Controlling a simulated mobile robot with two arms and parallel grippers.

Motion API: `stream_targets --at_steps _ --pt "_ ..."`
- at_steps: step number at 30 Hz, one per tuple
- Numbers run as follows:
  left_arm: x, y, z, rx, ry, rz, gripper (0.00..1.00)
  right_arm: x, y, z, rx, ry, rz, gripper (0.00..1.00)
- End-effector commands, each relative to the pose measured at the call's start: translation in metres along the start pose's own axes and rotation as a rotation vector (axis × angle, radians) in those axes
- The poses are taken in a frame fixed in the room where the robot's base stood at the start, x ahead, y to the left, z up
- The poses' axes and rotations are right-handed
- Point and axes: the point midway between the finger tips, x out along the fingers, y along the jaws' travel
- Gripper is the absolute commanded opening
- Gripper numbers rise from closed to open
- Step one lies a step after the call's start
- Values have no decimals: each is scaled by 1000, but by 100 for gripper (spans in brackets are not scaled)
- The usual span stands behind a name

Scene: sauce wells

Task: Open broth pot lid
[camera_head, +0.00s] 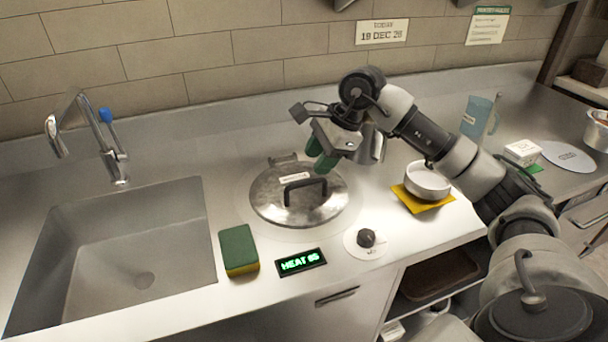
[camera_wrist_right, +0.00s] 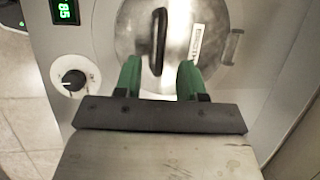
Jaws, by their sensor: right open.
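The broth pot lid (camera_head: 270,203) is a round steel lid with a label and a dark loop handle (camera_head: 306,188), and it lies flat on the pot set into the counter. My right gripper (camera_head: 320,160) is open above the back right part of the lid, its green fingertips pointing down. In the right wrist view the lid (camera_wrist_right: 190,30) lies below the two green fingers (camera_wrist_right: 158,78), and its dark handle (camera_wrist_right: 160,40) shows just beyond and between them. Nothing is between the fingers. The inside of the pot is hidden. My left gripper is not in view.
A sink (camera_head: 120,255) with a faucet (camera_head: 95,135) is at the left. A green and yellow sponge (camera_head: 238,250), a heat display (camera_head: 300,262) and a knob (camera_head: 366,238) sit in front of the lid.

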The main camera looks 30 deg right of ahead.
Motion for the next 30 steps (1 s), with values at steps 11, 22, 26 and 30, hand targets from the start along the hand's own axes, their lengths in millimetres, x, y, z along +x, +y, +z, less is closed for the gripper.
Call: stream_targets --at_steps 11,22,26,30 --pt "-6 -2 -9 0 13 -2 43 58 0 1 1 -2 3 40" --pt "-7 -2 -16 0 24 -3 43 64 0 0 0 -1 0 40" --pt "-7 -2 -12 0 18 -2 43 64 0 0 0 -2 0 22" --pt "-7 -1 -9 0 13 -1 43 64 0 0 0 -2 0 0"
